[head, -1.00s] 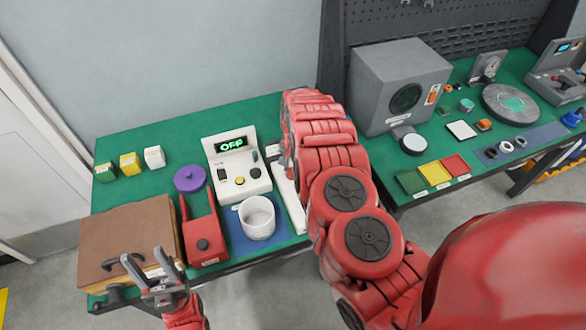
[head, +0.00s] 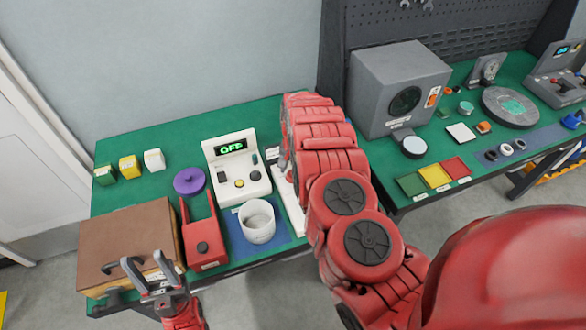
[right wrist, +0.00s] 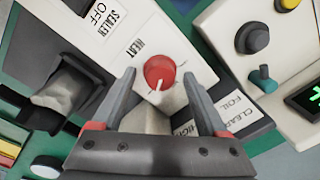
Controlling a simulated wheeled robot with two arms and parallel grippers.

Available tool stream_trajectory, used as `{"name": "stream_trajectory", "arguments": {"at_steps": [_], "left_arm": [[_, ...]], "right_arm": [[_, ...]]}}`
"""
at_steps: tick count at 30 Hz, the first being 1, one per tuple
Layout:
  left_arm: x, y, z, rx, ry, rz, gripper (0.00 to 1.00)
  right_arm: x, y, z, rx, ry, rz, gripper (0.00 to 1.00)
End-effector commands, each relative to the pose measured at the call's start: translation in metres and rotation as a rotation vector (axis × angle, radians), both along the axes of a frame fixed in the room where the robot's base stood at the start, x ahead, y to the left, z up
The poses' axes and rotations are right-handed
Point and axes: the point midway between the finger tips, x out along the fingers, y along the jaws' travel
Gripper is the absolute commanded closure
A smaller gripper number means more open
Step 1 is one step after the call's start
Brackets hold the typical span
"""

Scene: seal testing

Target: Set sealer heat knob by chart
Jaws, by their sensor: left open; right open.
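The sealer (head: 291,212) is a long white body, mostly hidden behind my right arm in the head view. In the right wrist view its panel (right wrist: 112,38) carries the words SEALER, OFF and HEAT. The red heat knob (right wrist: 160,71) has a white pointer line toward the bottom of that view. My right gripper (right wrist: 158,80) is open, with one fingertip on each side of the knob; I cannot tell whether they touch it. My left gripper (head: 157,285) is open and empty by the brown box.
A white tester (head: 236,170) showing OFF stands left of the sealer, close to my right gripper.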

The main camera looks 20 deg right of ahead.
Motion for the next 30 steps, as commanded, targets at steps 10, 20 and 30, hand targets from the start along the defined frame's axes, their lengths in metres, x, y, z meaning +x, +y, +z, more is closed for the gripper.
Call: {"name": "stream_trajectory", "arguments": {"at_steps": [10, 20, 30], "left_arm": [[0.0, 0.0, -0.009, 0.0, 0.0, 0.0, 0.5], [0.0, 0.0, 0.028, 0.0, 0.0, 0.0, 0.5], [0.0, 0.0, 0.05, 0.0, 0.0, 0.0, 0.5]], "right_arm": [[0.0, 0.001, 0.031, 0.004, -0.003, -0.001, 0.24], [-0.001, 0.0, 0.118, 0.002, -0.006, 0.002, 0.24], [-0.003, -0.003, 0.164, 0.0, -0.004, 0.001, 0.24]]}}
